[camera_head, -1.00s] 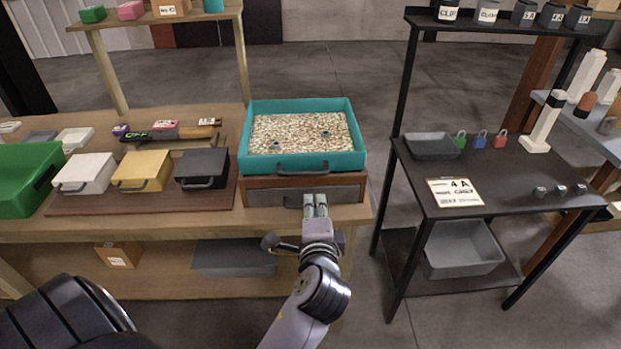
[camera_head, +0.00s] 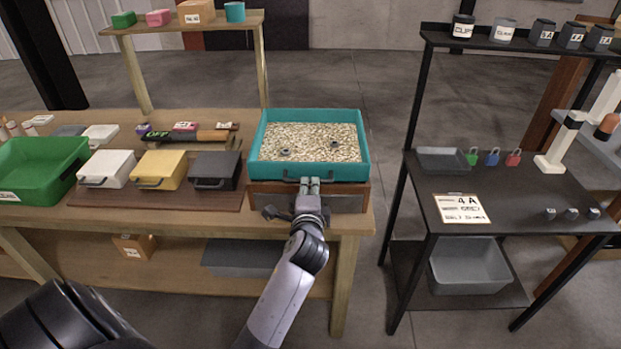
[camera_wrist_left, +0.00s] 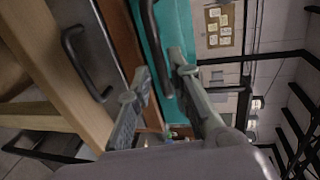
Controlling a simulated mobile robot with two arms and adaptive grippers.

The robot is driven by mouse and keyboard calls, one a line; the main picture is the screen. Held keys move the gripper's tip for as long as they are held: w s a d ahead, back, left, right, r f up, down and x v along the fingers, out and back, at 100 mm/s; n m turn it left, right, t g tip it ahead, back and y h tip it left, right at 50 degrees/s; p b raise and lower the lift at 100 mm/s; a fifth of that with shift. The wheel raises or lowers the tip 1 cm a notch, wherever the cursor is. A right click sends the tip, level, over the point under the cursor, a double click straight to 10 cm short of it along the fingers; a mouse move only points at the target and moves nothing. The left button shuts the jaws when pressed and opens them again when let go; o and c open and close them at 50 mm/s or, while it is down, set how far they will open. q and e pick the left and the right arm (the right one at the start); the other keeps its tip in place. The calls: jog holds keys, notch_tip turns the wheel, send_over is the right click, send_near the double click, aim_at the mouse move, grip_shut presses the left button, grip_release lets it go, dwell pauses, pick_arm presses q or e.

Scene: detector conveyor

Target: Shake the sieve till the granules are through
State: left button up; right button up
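The sieve (camera_head: 343,172) is a teal square tray with pale granules (camera_head: 310,135) and two small dark pieces on top of them. It sits on a wooden box with a grey front (camera_head: 343,203) at the table's right end. Its dark front handle (camera_head: 291,178) shows close up in the left wrist view (camera_wrist_left: 152,45). My left gripper (camera_head: 309,183) is at this handle, its fingers apart. In the wrist view the handle's bar lies between the fingertips (camera_wrist_left: 160,68); I cannot tell whether either finger touches it. My right gripper is not in view.
White (camera_head: 110,167), yellow (camera_head: 160,169) and dark grey (camera_head: 215,169) boxes stand left of the sieve on a brown board. A green bin (camera_head: 40,185) is at far left. A black shelf unit (camera_head: 500,225) stands to the right, across a floor gap.

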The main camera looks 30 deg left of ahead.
aim_at(310, 183)
pick_arm(q)
jog(key=x, duration=0.4)
jog(key=shift+w+a, duration=0.1)
jog(key=shift+w, duration=0.2)
jog(key=shift+a+f, duration=0.1)
jog(key=shift+c, duration=0.6)
grip_shut()
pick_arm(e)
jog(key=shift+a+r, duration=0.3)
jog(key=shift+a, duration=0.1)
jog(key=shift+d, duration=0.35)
